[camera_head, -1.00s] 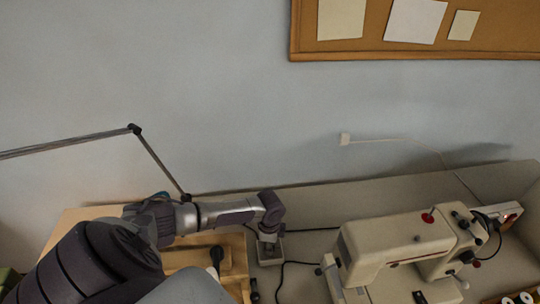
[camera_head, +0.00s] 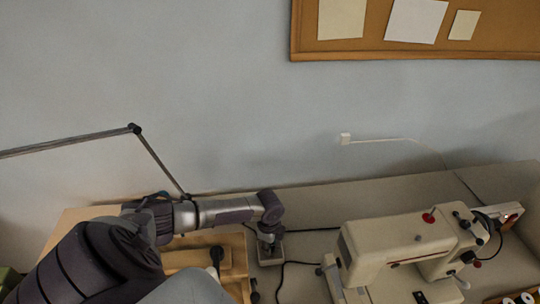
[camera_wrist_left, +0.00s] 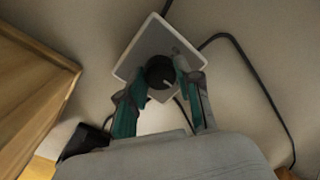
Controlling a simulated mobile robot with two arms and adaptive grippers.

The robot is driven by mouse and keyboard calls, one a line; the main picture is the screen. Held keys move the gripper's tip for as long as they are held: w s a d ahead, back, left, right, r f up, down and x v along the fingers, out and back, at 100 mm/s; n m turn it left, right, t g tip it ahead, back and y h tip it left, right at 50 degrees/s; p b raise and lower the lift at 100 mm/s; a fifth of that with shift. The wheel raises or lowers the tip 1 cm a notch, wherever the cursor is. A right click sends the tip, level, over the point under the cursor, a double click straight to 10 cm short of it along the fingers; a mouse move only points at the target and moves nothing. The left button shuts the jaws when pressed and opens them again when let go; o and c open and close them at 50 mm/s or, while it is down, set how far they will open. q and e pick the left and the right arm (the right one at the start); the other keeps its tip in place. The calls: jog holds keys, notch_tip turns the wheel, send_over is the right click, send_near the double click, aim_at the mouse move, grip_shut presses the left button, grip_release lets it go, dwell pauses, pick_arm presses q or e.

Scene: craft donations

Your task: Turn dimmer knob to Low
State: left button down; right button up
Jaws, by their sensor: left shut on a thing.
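The dimmer is a small light square box (camera_head: 268,258) on the table, with cables running from it. My left gripper (camera_head: 269,238) points down over the box. Its teal-padded fingers (camera_wrist_left: 160,79) are closed on the knob from both sides. Part of the plate is hidden behind the fingers. I cannot read any setting labels. My right gripper is not in view.
A cream sewing machine (camera_head: 395,246) stands right of the dimmer. A wooden tray (camera_head: 233,268) is close on the left. Black cables (camera_wrist_left: 247,65) lie around the box. A lamp arm (camera_head: 158,163) and the wall are behind.

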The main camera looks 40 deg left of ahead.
pick_arm(q)
jog(key=c, duration=0.8)
grip_release()
jog(key=r, duration=1.2)
jog(key=shift+s+d, duration=0.15)
jog(key=shift+s, duration=0.2)
jog(key=shift+f, duration=0.1)
